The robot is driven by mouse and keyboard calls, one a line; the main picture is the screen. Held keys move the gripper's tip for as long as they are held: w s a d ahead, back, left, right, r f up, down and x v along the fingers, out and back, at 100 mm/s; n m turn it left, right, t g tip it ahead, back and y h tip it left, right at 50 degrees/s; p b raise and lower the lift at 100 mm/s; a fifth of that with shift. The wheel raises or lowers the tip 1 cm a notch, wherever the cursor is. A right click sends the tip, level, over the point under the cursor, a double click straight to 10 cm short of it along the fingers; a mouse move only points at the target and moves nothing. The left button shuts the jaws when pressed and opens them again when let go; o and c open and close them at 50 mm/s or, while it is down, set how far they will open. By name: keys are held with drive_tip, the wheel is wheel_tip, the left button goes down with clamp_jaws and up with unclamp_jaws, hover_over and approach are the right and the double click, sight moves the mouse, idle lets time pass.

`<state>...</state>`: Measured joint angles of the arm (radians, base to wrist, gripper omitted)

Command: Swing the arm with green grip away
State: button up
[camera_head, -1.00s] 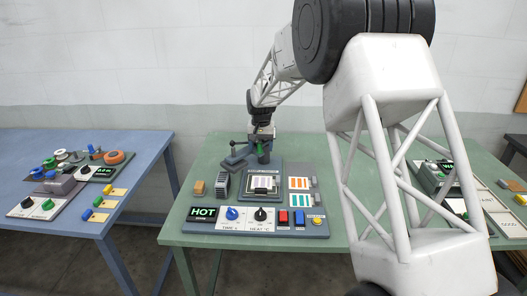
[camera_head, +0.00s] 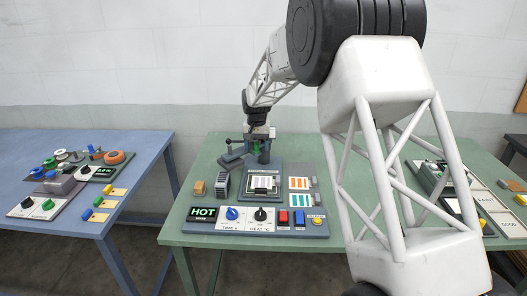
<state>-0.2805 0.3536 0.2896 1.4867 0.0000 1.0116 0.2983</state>
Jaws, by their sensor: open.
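The press (camera_head: 264,156) stands at the back of the panel on the green table. A small green grip (camera_head: 256,146) shows on its arm, partly covered by my gripper. My gripper (camera_head: 259,138) is open and comes down from above, right at the green grip. The fingers are too small to tell whether they touch it. A square plate with a white sheet (camera_head: 257,193) lies in front of the press.
The front panel has a "HOT" display (camera_head: 203,214), a blue knob (camera_head: 232,213), a black knob (camera_head: 260,214), a red button (camera_head: 283,217) and a yellow button (camera_head: 317,220). A wooden block (camera_head: 198,188) and a grey rack (camera_head: 222,185) stand left of the plate.

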sight(250, 150)
drive_tip(key=shift+w+a, duration=0.1)
drive_tip(key=shift+a, duration=0.45)
drive_tip(key=shift+w+a, duration=0.2)
drive_tip(key=shift+a, duration=0.2)
idle(0.4)
drive_tip(key=shift+w+a, duration=0.3)
drive_tip(key=shift+a, duration=0.2)
drive_tip(key=shift+d, duration=0.3)
idle(0.4)
wheel_tip(250, 150, up, 8)
drive_tip(key=shift+f, duration=0.25)
idle(0.8)
